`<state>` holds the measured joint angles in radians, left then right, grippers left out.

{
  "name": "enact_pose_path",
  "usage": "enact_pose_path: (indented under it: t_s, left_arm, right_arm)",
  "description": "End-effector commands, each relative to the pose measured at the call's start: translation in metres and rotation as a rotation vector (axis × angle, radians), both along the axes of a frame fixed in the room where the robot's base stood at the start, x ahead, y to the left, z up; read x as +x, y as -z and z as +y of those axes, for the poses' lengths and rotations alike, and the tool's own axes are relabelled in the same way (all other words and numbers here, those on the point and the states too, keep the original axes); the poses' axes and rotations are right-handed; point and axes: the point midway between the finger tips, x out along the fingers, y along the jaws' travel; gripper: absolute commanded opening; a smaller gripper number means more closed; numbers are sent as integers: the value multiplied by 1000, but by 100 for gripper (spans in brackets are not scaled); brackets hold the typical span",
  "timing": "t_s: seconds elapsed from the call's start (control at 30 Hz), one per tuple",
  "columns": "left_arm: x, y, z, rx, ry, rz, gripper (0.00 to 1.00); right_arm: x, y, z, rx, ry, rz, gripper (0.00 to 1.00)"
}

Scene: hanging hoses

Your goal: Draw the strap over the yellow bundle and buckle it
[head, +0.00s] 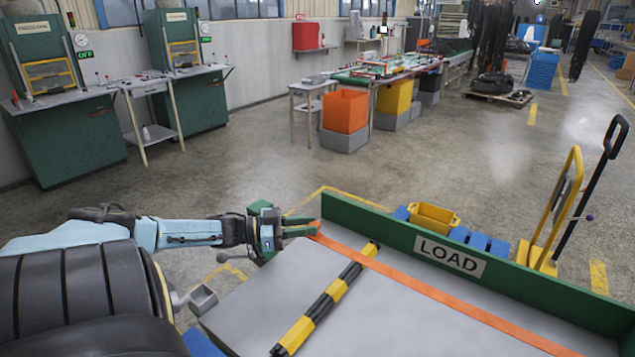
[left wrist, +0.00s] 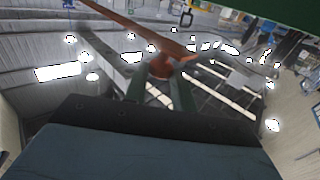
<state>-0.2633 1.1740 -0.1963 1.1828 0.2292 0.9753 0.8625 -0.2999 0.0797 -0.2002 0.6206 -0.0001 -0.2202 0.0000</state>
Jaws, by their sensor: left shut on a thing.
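The yellow bundle (head: 327,300), a bar with yellow and black bands, lies slantwise on the grey load bed (head: 420,320). The orange strap (head: 420,284) runs from the lower right across the bed and over the bundle's far end to my left gripper (head: 316,228). My left gripper is shut on the strap's end, at the bed's far left corner. In the left wrist view the strap (left wrist: 145,33) passes at the fingertips (left wrist: 161,78). A small grey open part (head: 203,298) sits at the bed's left edge; I cannot tell whether it is the buckle. My right gripper is out of view.
A green board (head: 400,235) marked LOAD stands along the bed's far edge. Behind it are a yellow bin (head: 434,217), blue blocks (head: 478,240) and a yellow hand truck (head: 560,215). The floor beyond is clear up to the benches and green machines (head: 60,130).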

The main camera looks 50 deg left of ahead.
Motion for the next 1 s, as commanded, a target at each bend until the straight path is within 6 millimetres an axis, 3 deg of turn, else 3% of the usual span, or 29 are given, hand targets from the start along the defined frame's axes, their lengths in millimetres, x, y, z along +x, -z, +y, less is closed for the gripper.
enact_pose_path:
  t_s: [0.43, 0.47, 0.6, 1.0]
  left_arm:
    - [-1, 0, 6, 1, -4, 0, 0]
    - [-1, 0, 6, 1, -4, 0, 27]
    - [-1, 0, 6, 1, -3, 0, 46]
    - [-6, 0, 8, 0, -3, 2, 48]
  right_arm:
    - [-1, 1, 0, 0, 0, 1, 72]
    - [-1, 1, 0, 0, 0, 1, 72]
    - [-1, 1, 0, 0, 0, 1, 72]
    - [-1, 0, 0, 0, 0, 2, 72]
